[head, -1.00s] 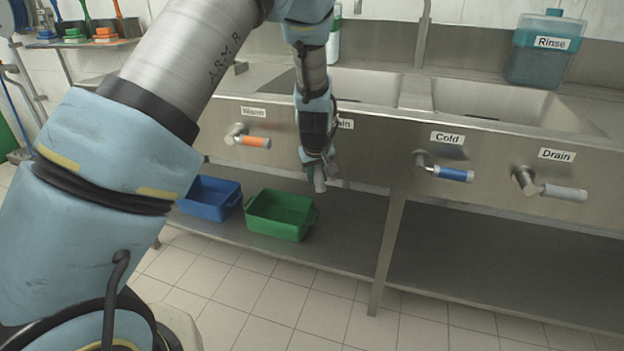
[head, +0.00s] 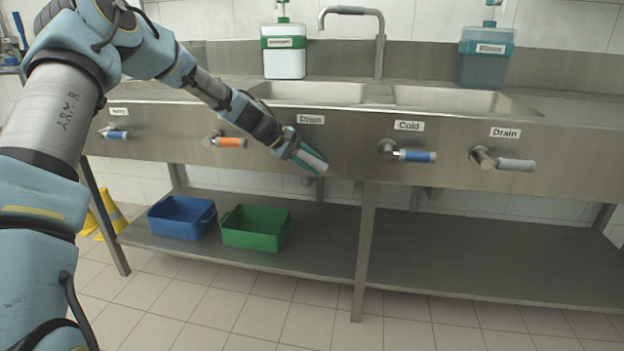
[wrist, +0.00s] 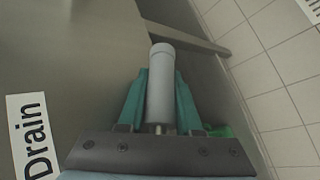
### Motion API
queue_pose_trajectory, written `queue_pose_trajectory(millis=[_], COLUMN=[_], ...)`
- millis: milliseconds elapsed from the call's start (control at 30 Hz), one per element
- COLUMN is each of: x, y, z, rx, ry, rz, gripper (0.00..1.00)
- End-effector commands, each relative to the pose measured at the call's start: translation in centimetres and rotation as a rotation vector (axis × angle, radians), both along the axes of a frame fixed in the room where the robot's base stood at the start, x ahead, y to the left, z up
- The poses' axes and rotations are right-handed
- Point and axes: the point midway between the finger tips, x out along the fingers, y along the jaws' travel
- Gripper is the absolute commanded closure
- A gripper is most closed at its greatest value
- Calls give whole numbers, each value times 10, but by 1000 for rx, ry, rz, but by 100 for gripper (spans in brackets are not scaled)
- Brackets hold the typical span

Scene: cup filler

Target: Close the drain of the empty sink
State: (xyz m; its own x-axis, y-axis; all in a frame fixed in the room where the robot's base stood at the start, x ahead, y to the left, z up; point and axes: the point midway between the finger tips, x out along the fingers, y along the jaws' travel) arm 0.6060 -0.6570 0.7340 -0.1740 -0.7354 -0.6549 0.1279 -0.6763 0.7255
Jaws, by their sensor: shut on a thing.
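My gripper (head: 312,160) is at the front panel below the left basin (head: 322,91), just under a "Drain" label (head: 311,119). Its teal fingers are shut on a grey drain handle (head: 319,165), which slants down to the right. In the wrist view the grey handle (wrist: 160,85) lies between the two fingers, with the "Drain" label (wrist: 32,135) at left. The handle's pivot is hidden by my gripper. A second grey drain handle (head: 515,165) points right under the right basin (head: 460,100). I see into both basins only at a shallow angle; their floors are hidden.
An orange warm handle (head: 230,142) is left of my gripper, and a blue cold handle (head: 416,156) is to its right. Blue (head: 180,216) and green (head: 255,228) bins stand on the lower shelf (head: 320,255). A tap (head: 378,45) rises behind the basins.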

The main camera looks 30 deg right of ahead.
Motion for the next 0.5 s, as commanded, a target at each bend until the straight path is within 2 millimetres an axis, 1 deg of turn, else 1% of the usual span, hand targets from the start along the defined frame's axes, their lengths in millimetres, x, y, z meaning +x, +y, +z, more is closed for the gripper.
queue_pose_trajectory(millis=[33,200,500], x=[1,-3,-8], y=[0,-5,-9], z=[-1,11,28], rx=[-36,-147,-298], ry=[35,138,280], rz=[3,2,0], gripper=[100,100,100])
